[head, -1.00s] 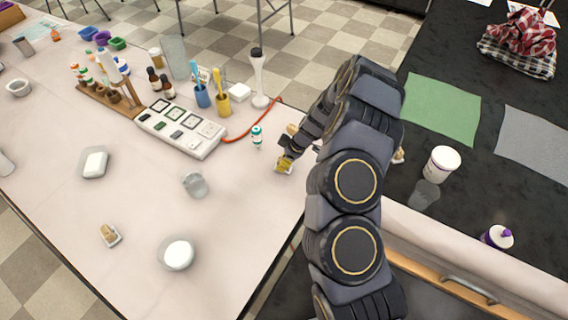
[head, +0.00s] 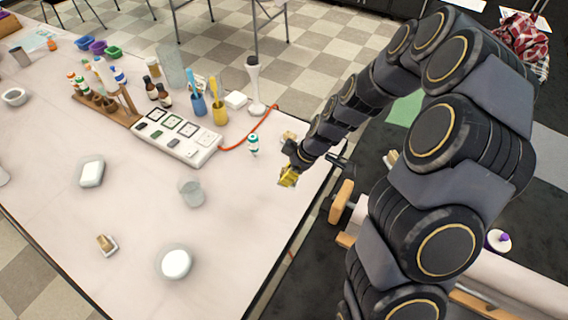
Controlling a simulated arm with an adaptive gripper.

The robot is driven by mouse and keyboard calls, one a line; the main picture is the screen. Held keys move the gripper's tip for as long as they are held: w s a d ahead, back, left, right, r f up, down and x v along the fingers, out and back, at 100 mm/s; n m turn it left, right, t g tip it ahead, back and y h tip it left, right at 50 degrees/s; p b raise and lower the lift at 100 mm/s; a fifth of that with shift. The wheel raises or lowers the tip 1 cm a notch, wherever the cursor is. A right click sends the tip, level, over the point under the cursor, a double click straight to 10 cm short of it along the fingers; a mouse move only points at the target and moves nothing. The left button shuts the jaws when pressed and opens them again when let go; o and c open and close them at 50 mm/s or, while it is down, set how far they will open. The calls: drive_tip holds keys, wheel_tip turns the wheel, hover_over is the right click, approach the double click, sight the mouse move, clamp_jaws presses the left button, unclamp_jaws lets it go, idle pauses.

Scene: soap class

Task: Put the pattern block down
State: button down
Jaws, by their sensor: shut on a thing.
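My gripper (head: 290,170) is over the right part of the pale table (head: 225,240), near its right edge. It is shut on the yellow pattern block (head: 287,179), which shows at the fingertips. The fingers are small and dark in this view and partly hide the block. I cannot tell whether the block touches the tabletop or hangs just above it.
A small white bottle with a teal band (head: 253,145) stands left of my gripper, and a small tan object (head: 289,136) lies behind it. A glass (head: 191,190) and a round white dish (head: 175,263) stand further left. The tabletop between is clear.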

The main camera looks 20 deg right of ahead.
drive_tip(key=shift+s+a+r, duration=0.1)
drive_tip(key=shift+s+r, duration=0.25)
drive_tip(key=shift+s, duration=0.45)
drive_tip(key=shift+s+r, duration=0.35)
drive_tip(key=shift+s, duration=0.45)
drive_tip(key=shift+s+a+r, duration=0.1)
drive_tip(key=shift+s+r, duration=0.25)
drive_tip(key=shift+s, duration=0.45)
drive_tip(key=m+t+h, duration=0.1)
drive_tip(key=m+h, duration=0.1)
drive_tip(key=m, duration=0.5)
hover_over(366, 193)
drive_tip(key=s, duration=0.1)
wheel_tip(366, 193, down, 3)
drive_tip(key=shift+n, duration=0.3)
drive_tip(key=f, duration=0.9)
drive_tip(key=shift+s+d+f, duration=0.15)
drive_tip(key=shift+d+f, duration=0.05)
drive_tip(key=shift+f, duration=0.15)
drive_tip(key=shift+f+t, duration=0.1)
drive_tip(key=shift+t, duration=0.2)
drive_tip(key=c, duration=1.2)
unclamp_jaws()
drive_tip(key=shift+o, duration=0.2)
